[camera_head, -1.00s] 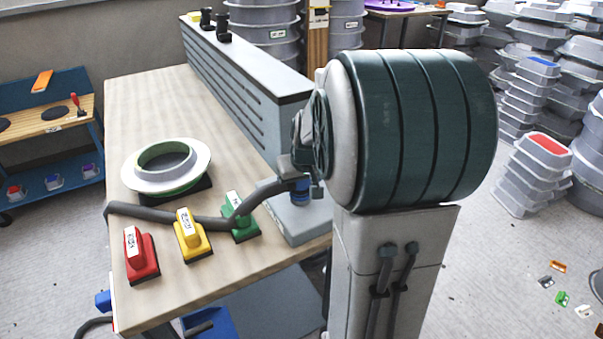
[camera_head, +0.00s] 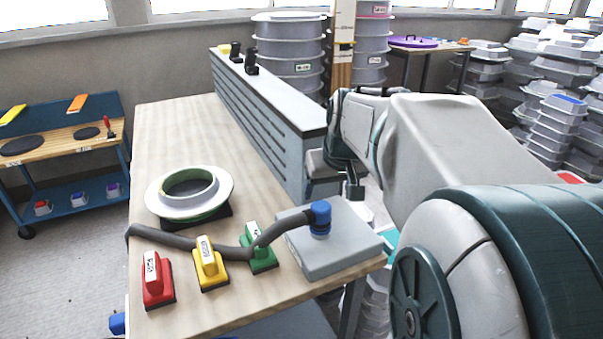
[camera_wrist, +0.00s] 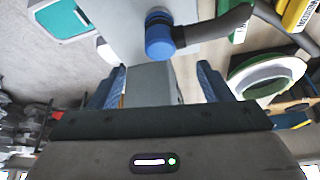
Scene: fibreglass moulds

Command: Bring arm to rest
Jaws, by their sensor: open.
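My gripper (camera_head: 355,187) hangs at the end of my arm, above and beside the right edge of the wooden workbench (camera_head: 165,115). In the wrist view my gripper (camera_wrist: 162,88) shows two blue fingers spread apart with nothing held between them. Beyond the fingers is the grey box (camera_head: 335,248) with a blue hose fitting (camera_head: 320,218); the fitting also shows in the wrist view (camera_wrist: 159,38). My gripper is apart from the box and the fitting. My arm reaches across the right half of the head view and hides what is behind it.
On the bench are a round white-and-green mould (camera_head: 158,205), a grey hose (camera_head: 180,240), and red (camera_head: 157,285), yellow (camera_head: 210,268) and green (camera_head: 260,252) blocks. A long slotted grey unit (camera_head: 265,112) stands along the bench's far right side. Stacked moulds (camera_head: 290,65) stand behind.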

